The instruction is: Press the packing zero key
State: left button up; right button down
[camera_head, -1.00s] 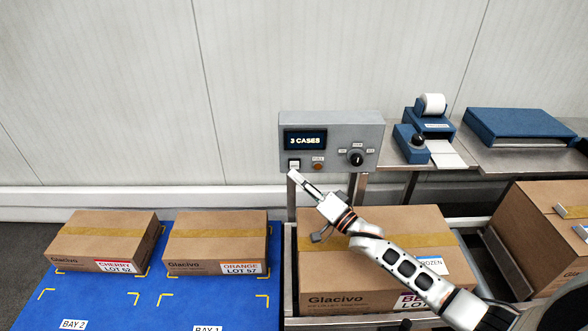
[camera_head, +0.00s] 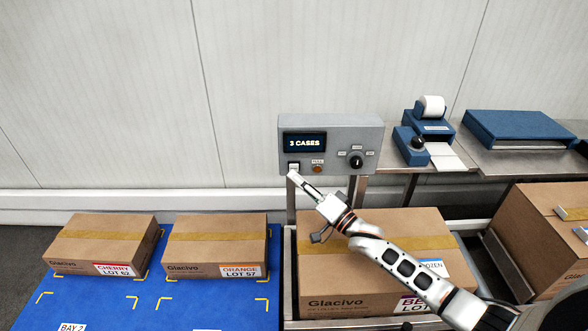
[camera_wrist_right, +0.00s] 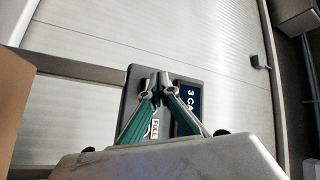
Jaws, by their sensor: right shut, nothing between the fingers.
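A grey control box (camera_head: 350,130) stands on a post at the back, its display (camera_head: 305,143) reading "3 CASES". A white key (camera_head: 294,168) sits below the display, with an orange-brown button (camera_head: 318,169) and a black knob (camera_head: 356,161) to its right. My right gripper (camera_head: 296,179) is shut and empty, its tip at or just below the white key. I cannot tell whether it touches. In the right wrist view the closed fingers (camera_wrist_right: 157,90) cover part of the box face, hiding the key; the display (camera_wrist_right: 187,108) shows beside them. My left gripper is not in view.
A carton (camera_head: 380,235) lies under my right arm on the conveyor. Two cartons, cherry (camera_head: 105,235) and orange (camera_head: 215,240), stand on a blue mat (camera_head: 215,305) at left. A blue label printer (camera_head: 425,130) and blue tray (camera_head: 515,125) sit on the right shelf.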

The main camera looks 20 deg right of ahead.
jog(key=shift+w, duration=0.1)
dwell(0.6)
jog(key=shift+w+d, duration=0.1)
jog(key=shift+w, duration=0.2)
jog(key=shift+w+d, duration=0.15)
jog(key=shift+w, duration=0.35)
dwell(0.8)
jog(key=shift+r, duration=0.1)
jog(key=shift+s+a+p, duration=0.25)
jog(key=shift+s+p, duration=0.2)
jog(key=shift+s, duration=0.45)
jog(key=shift+s, duration=0.1)
